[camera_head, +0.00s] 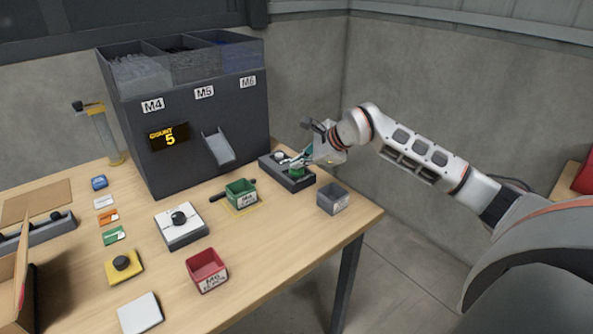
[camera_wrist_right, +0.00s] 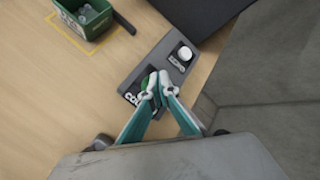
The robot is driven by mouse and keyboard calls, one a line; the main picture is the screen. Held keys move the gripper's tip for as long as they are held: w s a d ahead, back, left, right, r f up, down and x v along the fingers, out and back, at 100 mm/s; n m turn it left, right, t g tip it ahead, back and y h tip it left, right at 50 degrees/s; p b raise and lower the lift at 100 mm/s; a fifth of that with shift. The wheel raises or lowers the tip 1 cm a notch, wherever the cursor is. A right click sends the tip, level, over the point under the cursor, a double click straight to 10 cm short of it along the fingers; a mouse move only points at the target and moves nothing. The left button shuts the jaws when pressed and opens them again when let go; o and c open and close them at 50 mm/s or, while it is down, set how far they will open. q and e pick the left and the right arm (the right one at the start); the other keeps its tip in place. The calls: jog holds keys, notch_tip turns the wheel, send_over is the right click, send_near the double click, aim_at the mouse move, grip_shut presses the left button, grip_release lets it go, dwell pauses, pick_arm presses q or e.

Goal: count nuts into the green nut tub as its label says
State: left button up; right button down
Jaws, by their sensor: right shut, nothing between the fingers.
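The green nut tub (camera_head: 240,196) stands on a yellow-outlined square on the table; its label is too small to read fully. In the wrist view the tub (camera_wrist_right: 84,25) shows some small grey pieces inside, too unclear to count. The dark feeder (camera_head: 205,125) has bins marked M4, M5 and M6, a chute (camera_head: 218,148) and a display (camera_head: 168,137) reading COUNT 5. My right gripper (camera_head: 290,161) is shut and empty at a button box (camera_head: 285,172). In the wrist view its fingertips (camera_wrist_right: 157,88) are over the green button (camera_wrist_right: 146,84), partly covering it; contact cannot be told. My left gripper is out of view.
A grey tub (camera_head: 333,199) stands near the right edge and a red tub (camera_head: 207,271) at the front. A white block with a black knob (camera_head: 180,225) and a yellow one (camera_head: 123,268) stand left of them. Small coloured cards and an open cardboard box are at left.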

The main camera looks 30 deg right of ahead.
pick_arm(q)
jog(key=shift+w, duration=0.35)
pick_arm(e)
jog(key=shift+f, duration=0.4)
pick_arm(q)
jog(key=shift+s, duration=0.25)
pick_arm(e)
jog(key=shift+r, duration=0.5)
jog(key=shift+r+p, duration=0.35)
jog(key=shift+r, duration=0.1)
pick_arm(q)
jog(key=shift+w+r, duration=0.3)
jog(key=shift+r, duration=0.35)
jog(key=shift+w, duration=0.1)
